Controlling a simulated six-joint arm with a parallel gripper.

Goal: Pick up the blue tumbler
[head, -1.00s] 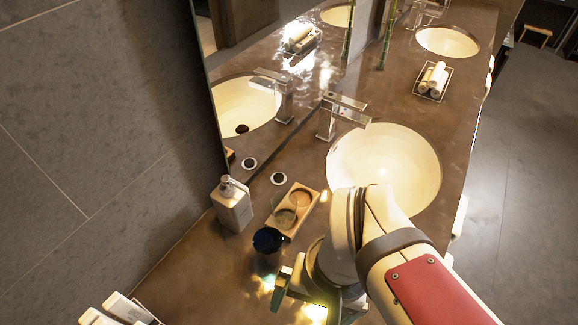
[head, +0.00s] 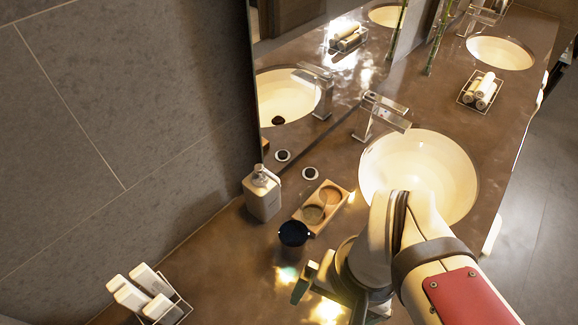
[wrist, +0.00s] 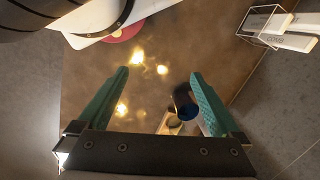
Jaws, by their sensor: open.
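The blue tumbler (head: 294,234) looks like a small dark round cup on the brown counter, beside the wooden tray in the head view. In the wrist view the tumbler (wrist: 185,102) is near the right finger's inner side, partly hidden by that finger. My gripper (wrist: 160,73) is open, with green fingers spread and nothing held between them. In the head view my gripper (head: 303,284) is just nearer the camera than the tumbler, apart from it; my arm hides part of it.
A soap dispenser (head: 262,195) stands left of the wooden tray (head: 341,190), close to the tumbler. A basin (head: 418,160) and tap (head: 372,118) lie beyond my arm. Bare counter separates the rack and tumbler.

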